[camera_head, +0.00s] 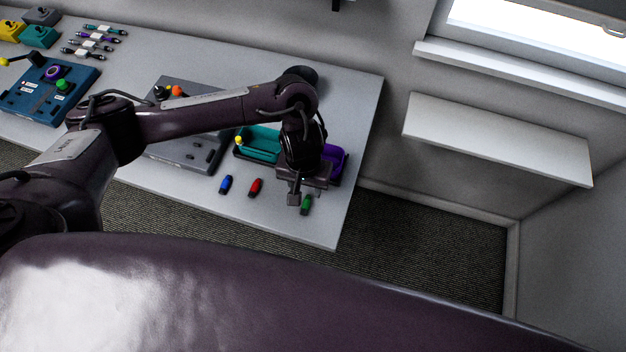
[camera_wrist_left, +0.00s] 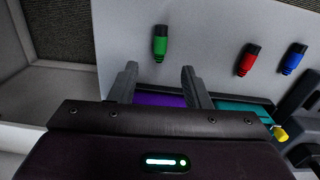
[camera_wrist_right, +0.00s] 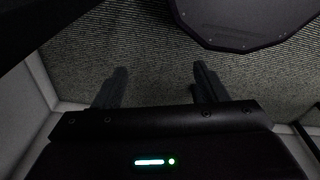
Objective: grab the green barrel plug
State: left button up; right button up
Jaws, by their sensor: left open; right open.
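The green barrel plug (camera_head: 306,204) lies on the grey table near its front right corner. It has a black end and also shows in the left wrist view (camera_wrist_left: 160,44), ahead of the gap between the fingers. My left gripper (camera_head: 296,200) is open and empty, just beside the plug in the head view. Its fingers in the left wrist view (camera_wrist_left: 158,80) are spread and do not touch the plug. My right gripper (camera_wrist_right: 158,82) is open and empty over the dark carpet, away from the table.
A red plug (camera_head: 255,187) and a blue plug (camera_head: 226,184) lie left of the green one. A teal tray (camera_head: 262,152) and a purple tray (camera_head: 341,158) stand behind. A grey panel (camera_head: 165,155) sits further left. The table (camera_head: 340,215) ends just right of the green plug.

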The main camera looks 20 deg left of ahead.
aim_at(306, 203)
pick_arm(q)
jog(key=shift+a+f, duration=0.2)
jog(key=shift+f, duration=0.1)
jog(key=shift+s+f+b, duration=0.35)
jog(key=shift+b, duration=0.05)
jog(key=shift+s+d+f, duration=0.1)
jog(key=shift+s+f, duration=0.1)
jog(key=shift+f, duration=0.3)
jog(key=shift+s+d+f, duration=0.1)
jog(key=shift+s+f, duration=0.1)
jog(key=shift+f, duration=0.3)
jog(key=f, duration=0.1)
jog(key=w+f, duration=0.1)
jog(key=f, duration=0.1)
jog(key=shift+w+f, duration=0.1)
jog(key=shift+f, duration=0.35)
jog(key=c, duration=0.7)
grip_shut()
jog(key=shift+r, duration=0.1)
pick_arm(e)
jog(key=s, duration=0.4)
jog(key=shift+s+d+f, duration=0.1)
jog(key=shift+s+f, duration=0.05)
jog(key=shift+f, duration=0.05)
